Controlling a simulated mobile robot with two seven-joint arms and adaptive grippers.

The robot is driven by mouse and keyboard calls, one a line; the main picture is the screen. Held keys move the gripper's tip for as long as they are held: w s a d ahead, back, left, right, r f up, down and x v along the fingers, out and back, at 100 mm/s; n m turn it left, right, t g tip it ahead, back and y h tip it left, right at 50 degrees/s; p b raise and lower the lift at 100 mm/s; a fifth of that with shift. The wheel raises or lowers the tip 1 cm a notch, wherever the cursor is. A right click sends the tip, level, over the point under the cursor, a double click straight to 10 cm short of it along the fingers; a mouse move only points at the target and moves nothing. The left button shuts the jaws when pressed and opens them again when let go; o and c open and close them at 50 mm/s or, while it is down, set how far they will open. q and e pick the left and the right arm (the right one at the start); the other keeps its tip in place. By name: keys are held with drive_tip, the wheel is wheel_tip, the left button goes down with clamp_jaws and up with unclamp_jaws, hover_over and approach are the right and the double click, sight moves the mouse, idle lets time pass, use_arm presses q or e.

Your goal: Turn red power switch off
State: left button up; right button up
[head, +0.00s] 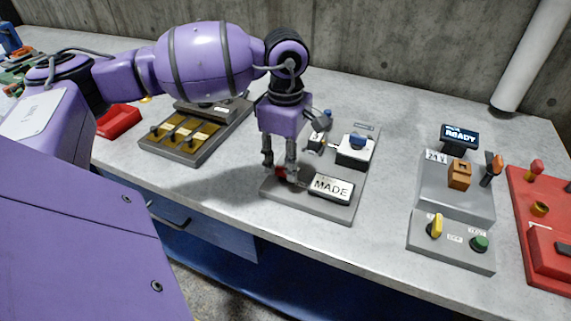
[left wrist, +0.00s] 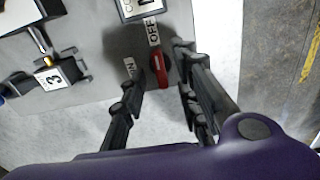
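The red power switch (head: 281,175) is a small red lever on a grey panel (head: 318,208), partly hidden by my fingers in the head view. In the left wrist view the red switch (left wrist: 160,71) lies between an ON label (left wrist: 130,69) and an OFF label (left wrist: 153,32). Which setting it is in I cannot tell. My left gripper (head: 280,170) points down over the switch. In the left wrist view its fingers stand apart on either side of the switch, with visible gaps. My right gripper is not in view.
A grey panel with a READY screen (head: 460,136) is to the right, a red panel (head: 540,225) farther right.

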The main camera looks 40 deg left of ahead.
sight(285, 169)
use_arm(q)
wheel_tip(285, 169, up, 10)
drive_tip(key=shift+r, duration=0.25)
idle(0.6)
